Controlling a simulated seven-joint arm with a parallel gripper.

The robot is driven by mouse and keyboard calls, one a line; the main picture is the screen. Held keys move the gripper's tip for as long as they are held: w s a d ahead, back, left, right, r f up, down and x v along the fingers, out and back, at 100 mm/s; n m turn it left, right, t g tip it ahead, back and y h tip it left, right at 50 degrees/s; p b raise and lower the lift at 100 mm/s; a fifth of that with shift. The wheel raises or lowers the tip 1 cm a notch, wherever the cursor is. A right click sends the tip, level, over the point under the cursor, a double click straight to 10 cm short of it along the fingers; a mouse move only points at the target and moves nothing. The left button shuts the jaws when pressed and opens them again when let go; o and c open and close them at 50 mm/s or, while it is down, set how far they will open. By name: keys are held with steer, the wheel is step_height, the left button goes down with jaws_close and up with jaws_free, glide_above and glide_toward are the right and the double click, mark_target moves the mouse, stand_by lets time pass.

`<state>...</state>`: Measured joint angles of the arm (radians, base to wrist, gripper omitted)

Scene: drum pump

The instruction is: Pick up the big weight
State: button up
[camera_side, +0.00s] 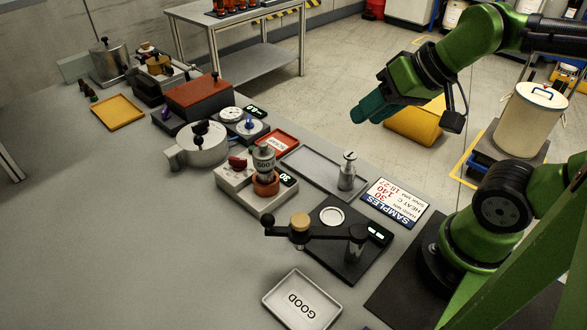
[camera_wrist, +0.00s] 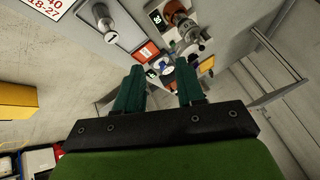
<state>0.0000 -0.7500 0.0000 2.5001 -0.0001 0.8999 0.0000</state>
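A large grey metal weight (camera_side: 264,160) marked 500 stands upright on an orange round piece (camera_side: 266,184) on a white device with a display. It also shows in the wrist view (camera_wrist: 187,31). A slimmer metal weight with a knob (camera_side: 347,172) stands in the long grey tray (camera_side: 312,172); it shows at the upper left in the wrist view (camera_wrist: 104,18). My gripper (camera_side: 364,112) is high above the floor side of the table, away from both weights. In the wrist view its two green fingers (camera_wrist: 160,85) are apart with nothing held between them.
A black device with a lever arm (camera_side: 345,240) stands in front, near the GOOD tray (camera_side: 302,300). A red tray (camera_side: 280,141), a lidded pot (camera_side: 202,146) and a brown-red block (camera_side: 199,95) stand around the white device. The table's left front is clear.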

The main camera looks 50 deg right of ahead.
steer(key=o, duration=0.7)
steer(key=shift+o, duration=0.2)
step_height(320, 180, up, 2)
steer(key=n+g+h, duration=0.1)
steer(key=g+h, duration=0.1)
steer(key=g, duration=0.5)
glide_above(263, 143)
steer(key=f, duration=1)
steer(key=shift+a+f, duration=0.3)
steer(key=shift+a, duration=0.1)
steer(key=f, duration=0.4)
steer(key=shift+d+f, duration=0.1)
steer(key=shift+d, duration=0.3)
steer(key=shift+f, duration=0.5)
